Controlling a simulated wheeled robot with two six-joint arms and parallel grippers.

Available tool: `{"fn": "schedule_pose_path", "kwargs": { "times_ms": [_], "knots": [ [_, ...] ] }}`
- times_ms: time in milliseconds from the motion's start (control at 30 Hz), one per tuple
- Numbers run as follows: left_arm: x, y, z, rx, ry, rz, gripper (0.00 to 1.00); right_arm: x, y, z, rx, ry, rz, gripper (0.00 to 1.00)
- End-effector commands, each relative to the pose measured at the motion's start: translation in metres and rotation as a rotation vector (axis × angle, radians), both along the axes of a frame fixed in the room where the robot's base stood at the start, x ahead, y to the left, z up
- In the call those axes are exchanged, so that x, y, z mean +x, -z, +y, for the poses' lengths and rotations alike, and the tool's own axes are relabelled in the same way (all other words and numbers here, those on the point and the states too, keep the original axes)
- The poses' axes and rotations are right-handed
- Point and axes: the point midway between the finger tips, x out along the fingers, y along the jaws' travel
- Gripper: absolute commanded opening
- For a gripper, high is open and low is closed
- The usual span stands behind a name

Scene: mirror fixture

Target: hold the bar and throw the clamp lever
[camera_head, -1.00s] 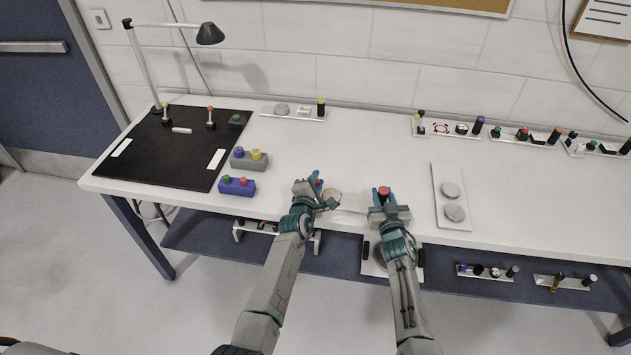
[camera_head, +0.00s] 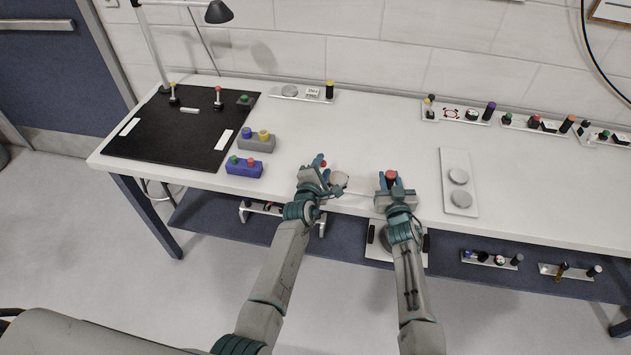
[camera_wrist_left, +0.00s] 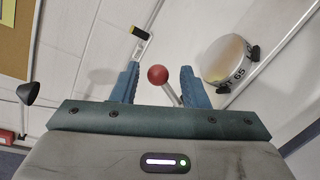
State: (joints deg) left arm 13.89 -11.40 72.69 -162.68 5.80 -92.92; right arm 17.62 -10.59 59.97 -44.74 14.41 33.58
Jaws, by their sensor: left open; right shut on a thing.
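A red ball knob (camera_wrist_left: 158,75) on a thin metal lever stands between the spread fingers of my left gripper (camera_wrist_left: 160,85), with gaps to both. The knob also shows in the head view (camera_head: 323,164), at my left gripper (camera_head: 318,170), near the bench's front edge. My left gripper is open. My right gripper (camera_head: 391,182) is shut on a red-topped thing (camera_head: 391,175) to the right along the same edge. My fingers hide most of it, and I cannot tell whether it is the bar. The clamp's base is hidden.
A round dial marked 65 (camera_wrist_left: 226,60) sits beside the lever; its pale body (camera_head: 339,178) shows between my grippers. A plate with two discs (camera_head: 459,190) lies right of my right gripper. A blue button box (camera_head: 244,168) lies left. The bench middle behind is clear.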

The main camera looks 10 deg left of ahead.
Motion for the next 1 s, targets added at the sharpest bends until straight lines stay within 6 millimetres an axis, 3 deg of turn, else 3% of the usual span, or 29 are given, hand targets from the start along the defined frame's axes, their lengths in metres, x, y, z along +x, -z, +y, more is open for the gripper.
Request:
{"fn": "schedule_pose_path", "kwargs": {
  "times_ms": [300,500,1000],
  "knots": [
    [-0.064,-0.007,0.007,0.000,0.000,0.004,0.41,0.000,0.000,0.000,0.000,0.000,0.000,0.00],
    [-0.091,-0.012,0.009,-0.001,0.000,0.002,0.41,0.000,0.000,0.000,0.000,0.000,0.000,0.00],
    [-0.099,-0.014,0.010,0.001,0.000,0.002,0.41,0.000,0.000,0.000,0.000,0.000,0.000,0.00]
  ]
}}
